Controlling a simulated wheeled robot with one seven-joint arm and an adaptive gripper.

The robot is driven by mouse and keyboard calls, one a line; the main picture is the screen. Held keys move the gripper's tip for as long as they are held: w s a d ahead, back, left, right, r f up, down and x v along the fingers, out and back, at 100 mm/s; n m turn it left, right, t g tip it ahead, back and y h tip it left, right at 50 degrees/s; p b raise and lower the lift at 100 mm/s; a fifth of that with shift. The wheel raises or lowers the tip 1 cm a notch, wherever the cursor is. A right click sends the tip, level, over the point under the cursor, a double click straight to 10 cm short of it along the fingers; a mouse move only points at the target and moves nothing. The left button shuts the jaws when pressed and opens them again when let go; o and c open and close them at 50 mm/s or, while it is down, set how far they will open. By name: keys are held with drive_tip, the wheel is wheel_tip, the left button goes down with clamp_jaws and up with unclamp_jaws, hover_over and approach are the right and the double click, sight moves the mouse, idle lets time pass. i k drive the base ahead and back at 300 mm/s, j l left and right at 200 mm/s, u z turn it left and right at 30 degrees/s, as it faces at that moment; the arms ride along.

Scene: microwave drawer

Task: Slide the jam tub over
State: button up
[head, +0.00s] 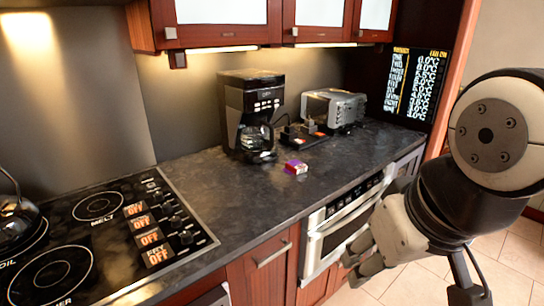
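A small purple and red tub (296,167), which looks like the jam tub, sits on the dark countertop, in front and to the right of the coffee maker. Its label is too small to read. My gripper (358,262) is at the lower right, in front of the counter, lower than the countertop and well apart from the tub. It is seen from behind and the side, and I cannot tell how far apart its fingers are. No object shows in it.
The coffee maker (251,115) stands behind the tub, with a toaster oven (333,107) farther right. A stove (100,235) is at the left. A built-in microwave drawer (340,232) is below the counter. Bare countertop (245,195) surrounds the tub's front and left.

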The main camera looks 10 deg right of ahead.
sight(295, 165)
drive_tip(key=z, duration=0.15)
drive_tip(key=i+l+u, duration=0.15)
drive_tip(key=i+l, duration=0.2)
drive_tip(key=i+l+u, duration=0.15)
drive_tip(key=i+l, duration=0.2)
drive_tip(key=i+l+u, duration=0.15)
drive_tip(key=i+l, duration=0.15)
drive_tip(key=l, duration=0.15)
drive_tip(key=i+l+u, duration=0.1)
drive_tip(key=i+l, duration=0.2)
drive_tip(key=l, duration=0.15)
drive_tip(key=i+l+u, duration=0.15)
drive_tip(key=l, duration=0.3)
drive_tip(key=i, duration=0.1)
